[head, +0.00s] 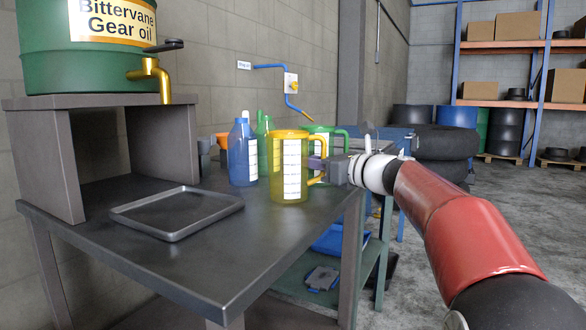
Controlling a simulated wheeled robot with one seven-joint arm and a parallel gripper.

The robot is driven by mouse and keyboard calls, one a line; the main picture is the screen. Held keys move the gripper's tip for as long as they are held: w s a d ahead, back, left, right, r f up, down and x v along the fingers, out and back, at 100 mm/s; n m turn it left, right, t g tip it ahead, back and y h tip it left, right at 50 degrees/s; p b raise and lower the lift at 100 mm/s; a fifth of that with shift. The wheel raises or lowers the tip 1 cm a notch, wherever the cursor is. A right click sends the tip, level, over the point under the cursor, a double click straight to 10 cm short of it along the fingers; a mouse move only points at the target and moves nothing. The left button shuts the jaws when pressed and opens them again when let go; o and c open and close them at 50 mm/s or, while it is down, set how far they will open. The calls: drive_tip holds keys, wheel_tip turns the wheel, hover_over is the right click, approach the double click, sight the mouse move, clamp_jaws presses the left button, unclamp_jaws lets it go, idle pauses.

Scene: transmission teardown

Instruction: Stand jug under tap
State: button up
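A clear yellow jug (289,170) with a white scale label and an orange rim stands upright in view over the right part of the dark table (225,250). My gripper (319,164) is at the jug's handle, on its right side, and appears shut on it. The fingers are partly hidden by the handle. I cannot tell whether the jug's base touches the table. The brass tap (152,72) sticks out from the green gear oil drum (40,48), which rests on a raised stand (95,102) at the left. A shallow dark tray (177,233) lies on the table below and right of the tap.
A blue bottle (243,155), a green bottle (263,140) and a green jug (324,135) stand behind the yellow jug. An orange item (221,139) is partly hidden there. The table's front left is clear. Tyres (440,150) and shelving (505,48) are far back.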

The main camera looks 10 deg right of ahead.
drive_tip(key=shift+c, duration=0.4)
clamp_jaws()
